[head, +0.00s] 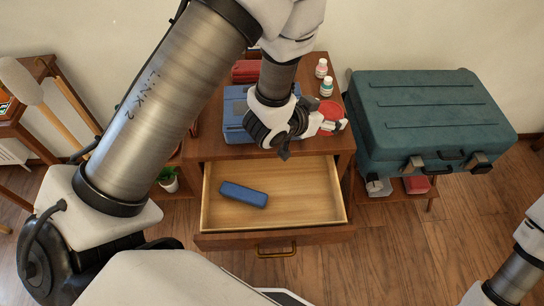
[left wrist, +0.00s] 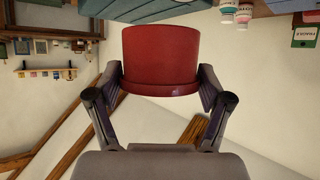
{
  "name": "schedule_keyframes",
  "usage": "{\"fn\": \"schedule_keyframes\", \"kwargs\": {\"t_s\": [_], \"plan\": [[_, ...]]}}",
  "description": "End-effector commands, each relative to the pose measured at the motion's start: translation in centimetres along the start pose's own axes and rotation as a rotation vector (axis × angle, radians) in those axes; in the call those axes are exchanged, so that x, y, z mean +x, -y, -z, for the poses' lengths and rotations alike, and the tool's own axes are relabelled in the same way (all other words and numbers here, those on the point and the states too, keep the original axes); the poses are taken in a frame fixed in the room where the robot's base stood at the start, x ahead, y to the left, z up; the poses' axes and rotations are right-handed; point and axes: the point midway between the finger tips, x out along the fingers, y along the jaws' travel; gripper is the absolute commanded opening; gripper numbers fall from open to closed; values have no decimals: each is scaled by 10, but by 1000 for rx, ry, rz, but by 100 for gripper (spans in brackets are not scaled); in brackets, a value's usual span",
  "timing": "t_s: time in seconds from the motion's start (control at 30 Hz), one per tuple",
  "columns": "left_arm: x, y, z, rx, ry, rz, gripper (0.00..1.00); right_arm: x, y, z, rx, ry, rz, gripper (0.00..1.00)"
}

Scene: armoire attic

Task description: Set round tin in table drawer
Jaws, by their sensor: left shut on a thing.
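A round red tin (head: 331,111) is between the fingers of my left gripper (head: 332,126), over the right part of the table top. In the left wrist view the red tin (left wrist: 161,60) fills the space between the two fingers of the left gripper (left wrist: 160,88), which is shut on it. The table drawer (head: 300,214) is pulled open below and in front of the gripper. Its floor is mostly bare, with a dark blue case (head: 243,194) lying at the left. My right gripper is out of view; only part of that arm shows at lower right.
On the table top (head: 210,147) stand a blue box (head: 236,112), a red item (head: 246,70) and two small bottles (head: 321,68) (head: 327,87). A green suitcase (head: 430,110) stands close on the right. A potted plant (head: 168,178) is left of the drawer.

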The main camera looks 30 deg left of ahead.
Motion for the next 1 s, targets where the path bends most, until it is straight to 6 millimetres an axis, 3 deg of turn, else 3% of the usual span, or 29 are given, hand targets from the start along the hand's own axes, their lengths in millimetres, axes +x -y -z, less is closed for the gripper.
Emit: {"fn": "schedule_keyframes", "kwargs": {"t_s": [0.03,0.1,0.2,0.3,0.5,0.63,0.83,1.0], "plan": [[28,-7,-42,45,-13,-85,43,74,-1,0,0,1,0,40],[33,-20,-58,131,-13,-233,43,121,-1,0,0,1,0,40],[25,-33,-78,250,-12,-429,43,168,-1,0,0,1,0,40],[11,-38,-102,348,-8,-598,43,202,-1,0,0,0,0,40],[-11,-32,-144,474,0,-833,43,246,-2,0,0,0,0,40],[-17,-28,-158,508,4,-898,43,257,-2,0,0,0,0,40],[1,-27,-198,511,11,-912,43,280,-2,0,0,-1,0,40],[12,-27,-218,513,9,-911,43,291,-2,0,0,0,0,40]]}}
